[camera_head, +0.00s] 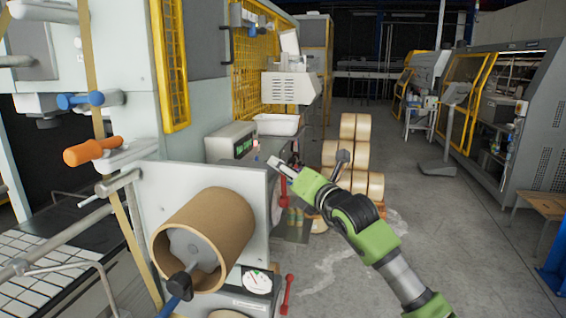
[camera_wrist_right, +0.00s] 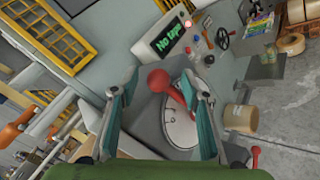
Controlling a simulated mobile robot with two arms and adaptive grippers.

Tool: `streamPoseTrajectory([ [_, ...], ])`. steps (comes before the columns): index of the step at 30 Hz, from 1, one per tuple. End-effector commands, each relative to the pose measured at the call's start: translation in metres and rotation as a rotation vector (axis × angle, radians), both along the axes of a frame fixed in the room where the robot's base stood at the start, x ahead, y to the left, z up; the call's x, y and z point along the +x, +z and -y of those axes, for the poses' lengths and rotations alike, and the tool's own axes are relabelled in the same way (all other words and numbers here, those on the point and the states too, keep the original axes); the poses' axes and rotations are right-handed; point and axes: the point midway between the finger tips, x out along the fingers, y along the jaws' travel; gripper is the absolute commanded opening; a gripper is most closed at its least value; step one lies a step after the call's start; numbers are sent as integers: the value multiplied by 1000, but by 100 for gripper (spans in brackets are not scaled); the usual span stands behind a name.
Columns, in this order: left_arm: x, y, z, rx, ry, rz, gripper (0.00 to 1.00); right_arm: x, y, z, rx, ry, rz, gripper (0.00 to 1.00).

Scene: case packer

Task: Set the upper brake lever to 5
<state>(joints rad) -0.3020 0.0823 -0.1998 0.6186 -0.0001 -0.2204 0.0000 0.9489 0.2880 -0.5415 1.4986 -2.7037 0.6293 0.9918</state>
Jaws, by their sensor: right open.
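The upper brake lever is red. In the head view its lower part (camera_head: 283,192) shows just below my right gripper (camera_head: 281,168). In the right wrist view the lever's round red knob (camera_wrist_right: 158,80) lies between the two spread fingers of my right gripper (camera_wrist_right: 160,88), with a visible gap on each side. The fingers are open and do not appear closed on it. A white dial (camera_wrist_right: 181,128) lies behind the lever; its figures are too small to read. A second, lower red lever (camera_head: 287,295) stands beside a lower dial (camera_head: 257,281). My left gripper is not in view.
A large brown tape roll (camera_head: 208,238) sits on the machine's front, left of the upper lever. A display box (camera_head: 231,141) with green text stands behind it. Stacked rolls (camera_head: 355,150) stand on the floor beyond my right arm. Open grey floor (camera_head: 450,240) lies to the right.

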Motion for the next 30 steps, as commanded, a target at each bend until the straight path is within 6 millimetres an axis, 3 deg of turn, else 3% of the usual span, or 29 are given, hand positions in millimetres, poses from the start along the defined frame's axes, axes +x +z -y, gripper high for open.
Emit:
streamPoseTrajectory([
  [6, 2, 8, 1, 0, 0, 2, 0, 12, 1, -6, 0, 0, 0, 42],
  [16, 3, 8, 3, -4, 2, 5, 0, 14, 0, -6, 0, 0, 0, 42],
  [21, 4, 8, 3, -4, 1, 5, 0, 14, 0, -6, 0, 0, 0, 0],
  [30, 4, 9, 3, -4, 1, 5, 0, 23, 3, -3, 34, -2, -82, 0],
])
